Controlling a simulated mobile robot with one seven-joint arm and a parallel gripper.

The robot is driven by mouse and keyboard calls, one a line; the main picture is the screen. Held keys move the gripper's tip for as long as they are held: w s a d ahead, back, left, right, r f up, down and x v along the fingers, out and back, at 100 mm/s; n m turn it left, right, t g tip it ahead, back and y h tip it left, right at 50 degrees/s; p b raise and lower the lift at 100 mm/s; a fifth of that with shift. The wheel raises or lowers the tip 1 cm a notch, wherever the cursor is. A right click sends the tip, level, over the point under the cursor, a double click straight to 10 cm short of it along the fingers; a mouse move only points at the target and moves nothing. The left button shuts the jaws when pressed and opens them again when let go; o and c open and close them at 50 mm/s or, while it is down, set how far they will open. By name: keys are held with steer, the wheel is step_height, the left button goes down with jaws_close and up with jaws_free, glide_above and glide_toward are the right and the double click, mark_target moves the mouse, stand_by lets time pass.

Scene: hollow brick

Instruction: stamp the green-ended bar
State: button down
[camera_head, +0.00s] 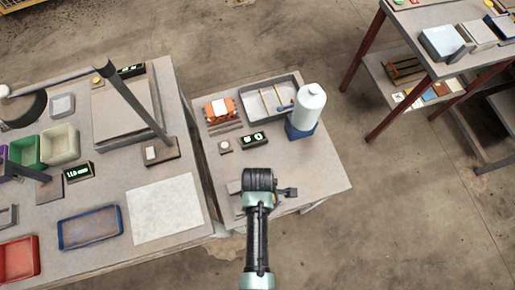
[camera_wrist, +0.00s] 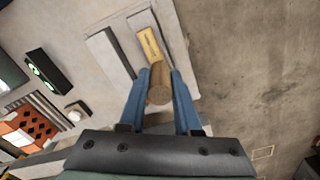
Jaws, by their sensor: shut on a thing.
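My gripper (camera_wrist: 158,76) has its blue fingers closed on a brown, round-ended handle (camera_wrist: 160,88) in the wrist view. A yellow, marked block (camera_wrist: 150,44) shows just beyond the handle; I cannot tell whether they are one piece. Two grey bar-like pieces lie beyond the fingers, one at left (camera_wrist: 108,52) and one beside the yellow block (camera_wrist: 136,23). No green end shows on either. In the head view my gripper (camera_head: 262,192) is over the front of the small table (camera_head: 323,178) and hides most of what lies under it.
An orange hollow brick (camera_head: 219,109), a grey tray (camera_head: 288,84), a white bottle (camera_head: 311,101) on a blue base and a green-lit display (camera_head: 253,139) stand farther back. A larger table (camera_head: 125,248) with bins stands left. A shelf rack (camera_head: 420,75) stands at right.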

steer(key=shift+r+p, duration=3)
steer(key=shift+r, duration=0.3)
